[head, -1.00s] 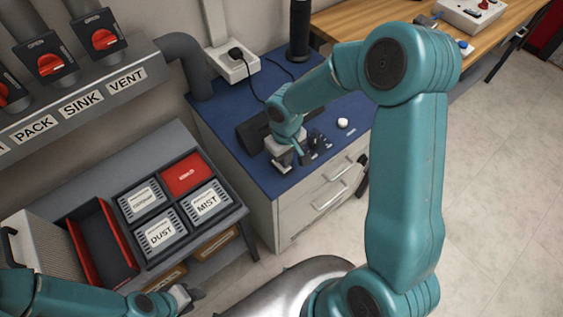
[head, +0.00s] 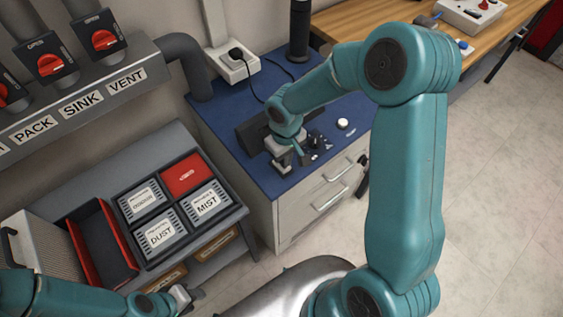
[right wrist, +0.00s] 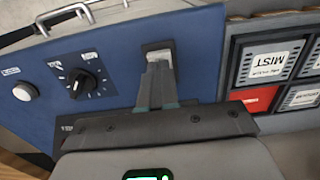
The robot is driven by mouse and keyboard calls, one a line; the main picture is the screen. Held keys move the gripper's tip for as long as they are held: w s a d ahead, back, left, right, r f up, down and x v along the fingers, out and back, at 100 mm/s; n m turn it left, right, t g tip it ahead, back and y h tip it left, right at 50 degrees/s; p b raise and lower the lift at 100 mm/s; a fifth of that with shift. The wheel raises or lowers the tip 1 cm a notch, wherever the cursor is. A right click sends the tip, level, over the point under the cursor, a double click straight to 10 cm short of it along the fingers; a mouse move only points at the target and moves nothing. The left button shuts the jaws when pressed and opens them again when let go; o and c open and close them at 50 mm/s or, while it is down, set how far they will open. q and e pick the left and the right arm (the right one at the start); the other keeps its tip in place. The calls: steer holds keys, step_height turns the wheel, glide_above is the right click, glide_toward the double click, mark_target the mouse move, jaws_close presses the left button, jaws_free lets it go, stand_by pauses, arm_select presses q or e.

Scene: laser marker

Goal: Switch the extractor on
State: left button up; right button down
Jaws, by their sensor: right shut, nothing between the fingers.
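The extractor cabinet has a blue top (head: 225,125). Its controls also show in the right wrist view: a pale rocker switch (right wrist: 158,48) in a grey frame, a black rotary knob (right wrist: 80,82) with a dial, and a round white button (right wrist: 25,91). The white button shows in the head view too (head: 343,123). My right gripper (right wrist: 160,68) is shut and empty, its fingertips right at the rocker switch. The fingers partly cover the switch, so contact and its position cannot be told. My left gripper (head: 183,297) is low at left, away from the cabinet; its jaw gap is unclear.
A black tray (head: 240,208) with labelled cartridges and a red one (head: 186,174) sits on the grey shelf at left. Red valve knobs (head: 104,40) are on the wall duct. A white socket box (head: 236,62) is behind the cabinet. A wooden bench (head: 365,22) stands behind right.

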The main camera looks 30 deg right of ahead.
steer(key=shift+f+b, duration=1)
steer(key=shift+b, duration=0.05)
stand_by(0.8)
steer(key=shift+r, duration=0.2)
steer(key=shift+w+r+p, duration=0.1)
steer(key=shift+r+p, duration=0.5)
steer(key=shift+p, duration=0.05)
steer(key=shift+r+p, duration=0.5)
steer(key=shift+r, duration=0.35)
step_height(320, 180, up, 2)
steer(key=shift+r+p, duration=0.1)
steer(key=shift+p, duration=0.6)
steer(key=shift+r+p, duration=0.55)
steer(key=shift+r, duration=0.3)
steer(key=shift+f, duration=0.1)
steer(key=shift+s, duration=0.2)
